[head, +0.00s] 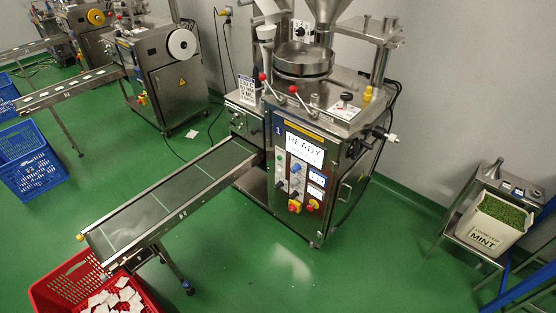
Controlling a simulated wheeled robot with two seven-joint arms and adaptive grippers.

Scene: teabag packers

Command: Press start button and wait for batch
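The teabag packing machine (322,130), marked 1, stands at the centre. Its front panel has a screen (304,149) reading READY, with a smaller line below too small to read. A small green button (280,157) sits at the panel's left edge, below the number 1. Small knobs and two small displays (317,179) are lower down. Which button is start cannot be read. Neither of my grippers is in view, and nothing touches the panel.
A conveyor (160,200) runs from the machine down left to a red crate (52,284) holding white teabags. A white MINT bin (487,238) of green leaves stands on a metal stand at right. Blue crates (38,178) are at left. The green floor before the panel is clear.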

